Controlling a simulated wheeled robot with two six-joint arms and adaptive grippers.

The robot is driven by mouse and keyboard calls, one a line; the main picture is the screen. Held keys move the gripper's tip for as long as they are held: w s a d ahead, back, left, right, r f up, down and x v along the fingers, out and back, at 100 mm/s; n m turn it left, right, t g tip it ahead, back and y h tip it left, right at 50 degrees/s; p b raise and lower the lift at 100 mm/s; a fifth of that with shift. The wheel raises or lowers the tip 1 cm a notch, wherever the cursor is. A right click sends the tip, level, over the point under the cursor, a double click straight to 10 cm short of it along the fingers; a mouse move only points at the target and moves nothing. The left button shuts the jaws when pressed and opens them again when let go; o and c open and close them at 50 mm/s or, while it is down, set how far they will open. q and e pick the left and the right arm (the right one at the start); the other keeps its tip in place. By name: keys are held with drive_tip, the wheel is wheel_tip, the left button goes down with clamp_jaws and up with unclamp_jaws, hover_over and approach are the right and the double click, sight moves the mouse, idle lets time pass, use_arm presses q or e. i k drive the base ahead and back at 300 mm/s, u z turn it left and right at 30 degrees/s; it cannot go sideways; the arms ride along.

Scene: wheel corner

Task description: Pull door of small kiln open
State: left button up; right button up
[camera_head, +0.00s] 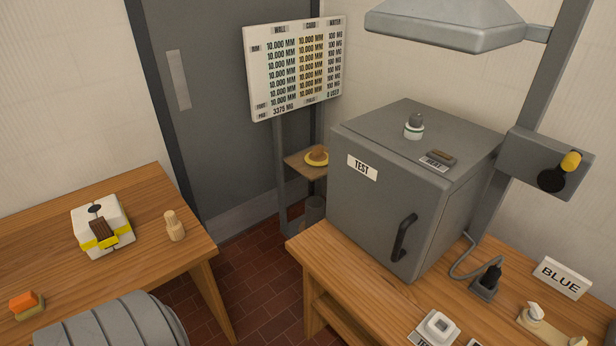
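The small kiln (375,215) is a grey box standing on the right wooden table. A dark vertical handle (404,237) is on the door's right side, near the front corner. A small white-and-grey knob-like piece (413,126) and a tag stand on the kiln's top. Neither of my grippers shows in the head view.
A grey hood (445,24) hangs above the kiln, and a post with a switch box (545,165) stands at its right. A plug (487,280), a "BLUE" sign (562,277) and small white parts (437,327) share the right table (328,262). Another table (140,190) stands left.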

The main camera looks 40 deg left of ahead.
sight(391, 207)
drive_tip(key=u, duration=0.9)
drive_tip(key=k, duration=0.55)
drive_tip(key=z, duration=1.3)
drive_tip(key=i, duration=0.5)
drive_tip(key=u, duration=0.1)
